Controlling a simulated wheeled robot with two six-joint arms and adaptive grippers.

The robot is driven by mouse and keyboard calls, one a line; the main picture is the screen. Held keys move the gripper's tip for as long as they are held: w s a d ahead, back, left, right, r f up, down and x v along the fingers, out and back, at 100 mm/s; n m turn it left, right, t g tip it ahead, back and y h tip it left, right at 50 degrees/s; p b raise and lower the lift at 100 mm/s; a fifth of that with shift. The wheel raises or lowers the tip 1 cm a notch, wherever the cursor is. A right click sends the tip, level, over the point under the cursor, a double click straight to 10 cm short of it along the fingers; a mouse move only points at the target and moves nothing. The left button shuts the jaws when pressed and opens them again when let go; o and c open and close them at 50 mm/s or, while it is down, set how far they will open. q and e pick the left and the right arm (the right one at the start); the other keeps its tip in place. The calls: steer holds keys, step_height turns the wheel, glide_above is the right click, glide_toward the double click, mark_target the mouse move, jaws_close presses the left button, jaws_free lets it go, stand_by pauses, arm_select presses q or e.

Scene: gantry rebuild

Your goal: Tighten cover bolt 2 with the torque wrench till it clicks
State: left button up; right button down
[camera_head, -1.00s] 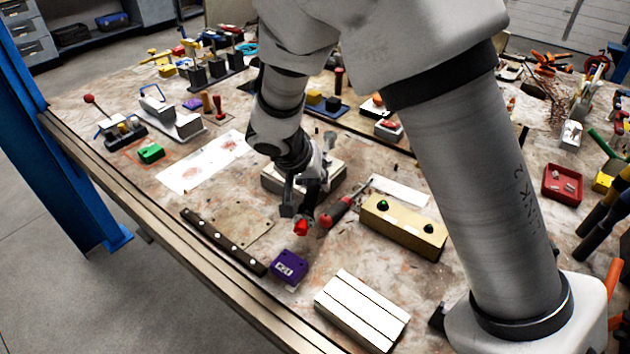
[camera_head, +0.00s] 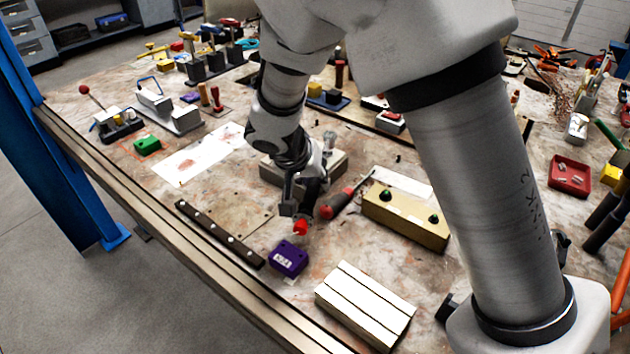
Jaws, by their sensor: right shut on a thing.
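My right gripper (camera_head: 299,206) is shut on a tool with a red end (camera_head: 301,228). This is probably the torque wrench; most of it is hidden by the fingers and wrist. The red end points toward the front edge of the bench. Just behind the gripper is a grey block (camera_head: 334,167), partly hidden by my wrist. It may carry the cover, and an upright silvery piece (camera_head: 329,141) shows at its far side. I cannot make out cover bolt 2 or whether the wrench touches a bolt. My left gripper is not in view.
A red and black screwdriver (camera_head: 336,206) lies close right of the gripper. A red tray (camera_head: 569,176) stands right.

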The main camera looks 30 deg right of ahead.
steer(key=shift+f+b, duration=0.9)
steer(key=shift+b, duration=0.25)
stand_by(0.8)
steer(key=shift+w+a+r+m+p, duration=0.2)
steer(key=shift+w+a+m+p, duration=0.2)
steer(key=shift+w+p, duration=0.1)
steer(key=shift+w+a+f+m+g+p, duration=0.1)
steer(key=shift+w+a+m+g+p, duration=0.3)
steer(key=shift+w+a+m+p, duration=0.25)
steer(key=shift+w, duration=0.2)
steer(key=shift+m, duration=0.25)
steer(key=shift+w+a+m+g+p, duration=0.2)
steer(key=shift+w+a+m+g, duration=0.3)
steer(key=shift+w, duration=0.3)
steer(key=shift+w+a+m+g+p, duration=0.25)
steer(key=shift+w+m, duration=0.35)
steer(key=shift+w, duration=0.15)
